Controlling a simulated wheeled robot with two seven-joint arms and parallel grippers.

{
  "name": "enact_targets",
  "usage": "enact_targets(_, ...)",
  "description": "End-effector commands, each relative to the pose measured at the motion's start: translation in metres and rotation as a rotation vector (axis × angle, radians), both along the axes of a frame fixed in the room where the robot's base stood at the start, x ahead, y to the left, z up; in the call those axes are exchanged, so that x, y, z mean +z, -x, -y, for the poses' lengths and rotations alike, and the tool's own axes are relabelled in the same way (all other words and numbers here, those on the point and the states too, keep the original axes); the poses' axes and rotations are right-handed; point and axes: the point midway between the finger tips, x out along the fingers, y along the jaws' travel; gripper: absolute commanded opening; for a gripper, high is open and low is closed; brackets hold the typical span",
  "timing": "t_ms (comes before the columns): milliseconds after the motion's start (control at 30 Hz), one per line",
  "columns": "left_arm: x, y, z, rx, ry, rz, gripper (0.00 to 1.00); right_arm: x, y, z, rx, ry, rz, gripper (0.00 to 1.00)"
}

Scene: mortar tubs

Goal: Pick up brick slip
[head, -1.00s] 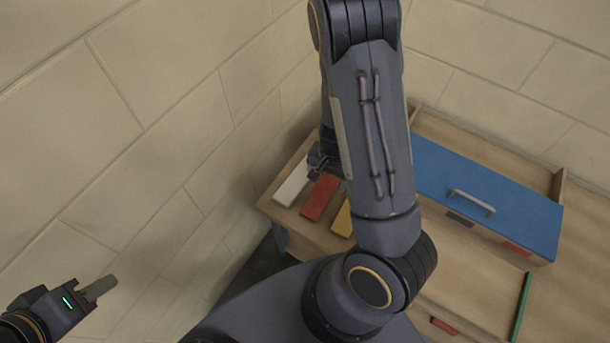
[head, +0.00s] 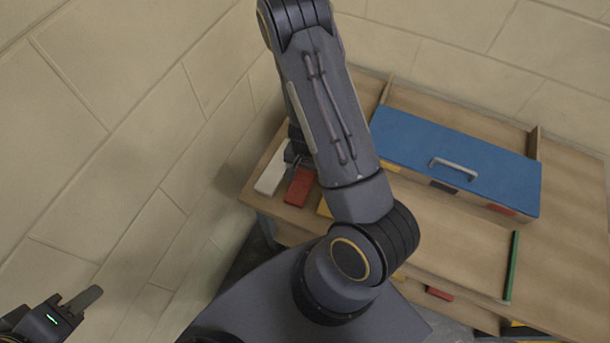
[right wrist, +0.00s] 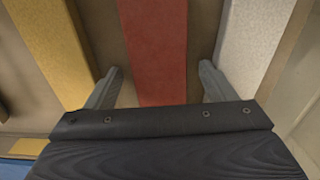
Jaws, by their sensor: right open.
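A red brick slip (head: 299,187) lies on the wooden bench, between a white slip (head: 271,172) and a yellow slip (head: 324,209) that my arm partly hides. My right gripper (head: 295,158) is at the far end of the red slip. In the right wrist view, my right gripper (right wrist: 162,68) is open, with one finger on each side of the red slip (right wrist: 156,45) and gaps on both sides. The yellow slip (right wrist: 48,40) is to the left there and the white slip (right wrist: 245,40) to the right. My left gripper (head: 84,299) is at the lower left, away from the bench; its opening is unclear.
A blue box lid (head: 455,160) with a grey handle takes up the back of the bench (head: 570,230). A green strip (head: 511,266) lies at the right. Block walls close in on the left and behind. The bench's right part is clear.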

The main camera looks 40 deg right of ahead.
Motion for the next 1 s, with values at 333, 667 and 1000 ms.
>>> enact_targets(333,0.000,0.000,0.000,0.000,0.000,0.000,0.36,0.000,0.000,0.000,0.001,0.000,0.000,0.37)
enact_targets(667,0.000,0.000,0.000,0.000,0.000,0.000,0.36,0.001,0.000,0.000,0.001,-0.001,0.001,0.16)
enact_targets(1000,0.021,0.000,0.000,0.000,0.000,0.000,0.36,0.024,0.000,0.000,0.003,-0.001,0.001,0.16)
